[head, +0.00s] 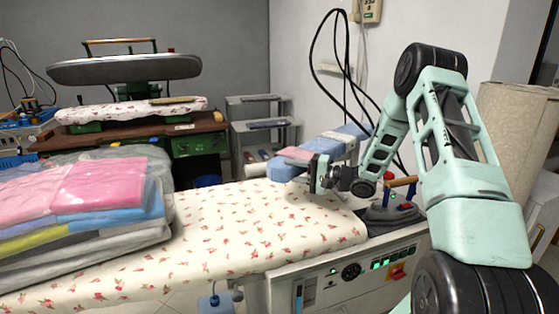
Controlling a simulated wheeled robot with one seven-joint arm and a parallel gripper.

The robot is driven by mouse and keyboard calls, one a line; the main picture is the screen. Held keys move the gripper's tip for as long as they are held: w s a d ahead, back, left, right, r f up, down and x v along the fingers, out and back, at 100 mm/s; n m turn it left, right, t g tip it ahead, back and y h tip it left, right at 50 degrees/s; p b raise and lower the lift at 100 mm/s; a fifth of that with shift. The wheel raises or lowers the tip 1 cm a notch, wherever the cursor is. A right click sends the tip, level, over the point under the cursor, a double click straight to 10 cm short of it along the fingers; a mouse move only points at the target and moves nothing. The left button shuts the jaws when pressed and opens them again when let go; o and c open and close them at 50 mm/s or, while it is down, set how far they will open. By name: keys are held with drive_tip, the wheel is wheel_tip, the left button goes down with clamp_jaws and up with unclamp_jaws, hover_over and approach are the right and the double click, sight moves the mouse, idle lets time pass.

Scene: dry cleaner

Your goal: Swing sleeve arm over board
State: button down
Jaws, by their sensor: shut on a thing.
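The sleeve arm (343,141) is a narrow, blue padded board with a paler band and a pinkish patch near its front end. It slants from the back right toward the far edge of the ironing board. The ironing board (235,225) has a cream cover with red flowers. The sleeve arm's near end appears to be above the board's far right part. My gripper (316,173) is shut on the sleeve arm at its near end. The fingertips are partly hidden, so the exact grip is unclear.
Folded, wrapped garments (85,205) are stacked on the board's left. An iron (393,215) with a wooden handle rests at the right, close under my arm. A control panel (345,270) is below. A pressing machine (125,70) and grey shelves (260,120) stand behind. The board's middle is clear.

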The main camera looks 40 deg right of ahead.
drive_tip(key=s, duration=0.1)
drive_tip(key=s+d+y, duration=0.1)
drive_tip(key=s, duration=0.1)
drive_tip(key=shift+s+d+n+g+p, duration=0.1)
drive_tip(key=shift+s+n+g+p, duration=0.1)
drive_tip(key=shift+n+g+p, duration=0.2)
drive_tip(key=shift+s+f, duration=0.1)
drive_tip(key=shift+s, duration=0.05)
drive_tip(key=shift+s+d+f, duration=0.1)
drive_tip(key=shift+d, duration=0.05)
drive_tip(key=c, duration=1.2)
unclamp_jaws()
drive_tip(key=shift+s, duration=0.1)
drive_tip(key=shift+o, duration=1.4)
drive_tip(key=shift+s+d, duration=0.1)
drive_tip(key=shift+s, duration=0.05)
drive_tip(key=b+v, duration=0.3)
drive_tip(key=v, duration=1.4)
drive_tip(key=shift+d, duration=0.1)
